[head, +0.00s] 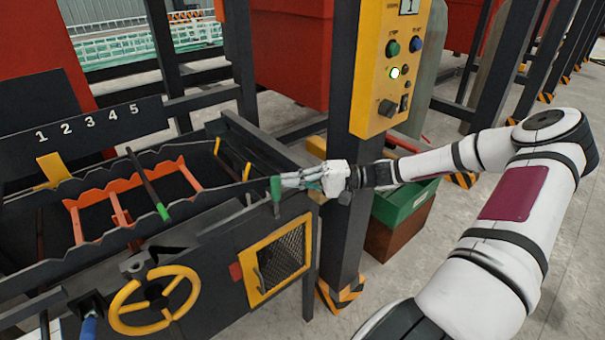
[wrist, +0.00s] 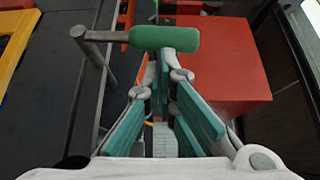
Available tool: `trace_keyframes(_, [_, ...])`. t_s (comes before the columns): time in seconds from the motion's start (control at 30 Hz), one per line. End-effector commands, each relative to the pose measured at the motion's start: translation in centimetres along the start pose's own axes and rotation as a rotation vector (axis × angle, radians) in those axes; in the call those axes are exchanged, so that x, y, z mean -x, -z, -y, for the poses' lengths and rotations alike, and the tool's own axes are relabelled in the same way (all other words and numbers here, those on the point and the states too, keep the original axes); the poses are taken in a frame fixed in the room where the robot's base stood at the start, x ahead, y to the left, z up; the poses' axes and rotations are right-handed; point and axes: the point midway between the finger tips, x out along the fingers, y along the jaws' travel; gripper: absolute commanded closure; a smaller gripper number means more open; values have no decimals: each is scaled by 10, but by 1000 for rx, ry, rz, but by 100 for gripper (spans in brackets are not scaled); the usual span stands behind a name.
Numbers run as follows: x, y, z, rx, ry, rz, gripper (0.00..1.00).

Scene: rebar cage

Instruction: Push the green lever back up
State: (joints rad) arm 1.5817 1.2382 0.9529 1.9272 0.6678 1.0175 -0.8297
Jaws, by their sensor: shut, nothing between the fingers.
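The green lever (head: 276,189) is at the right end of the dark machine's top edge. Its green grip (wrist: 164,37) lies sideways across the upper middle of the wrist view, on a grey metal arm at its left end. My gripper (head: 284,181) is right beside the grip in the head view, reaching in from the right. In the wrist view my gripper's teal-padded fingers (wrist: 168,66) converge to a tip just below the grip, with nothing between them. I cannot tell whether the tip touches the grip.
A yellow control panel (head: 391,62) on a dark post (head: 346,205) stands close behind my wrist. A yellow handwheel (head: 153,302) and a mesh-windowed yellow frame (head: 257,285) are on the machine's front.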

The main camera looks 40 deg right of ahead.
Motion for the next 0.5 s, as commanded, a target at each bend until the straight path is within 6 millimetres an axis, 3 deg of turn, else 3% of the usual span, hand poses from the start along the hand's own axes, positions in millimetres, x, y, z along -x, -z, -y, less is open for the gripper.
trace_keyframes(0.03, [-2,-6,9,23,-37,5,100])
trace_keyframes(0.3, [-16,-14,14,135,-202,4,100])
trace_keyframes(0.5, [-23,-17,14,144,-218,1,100])
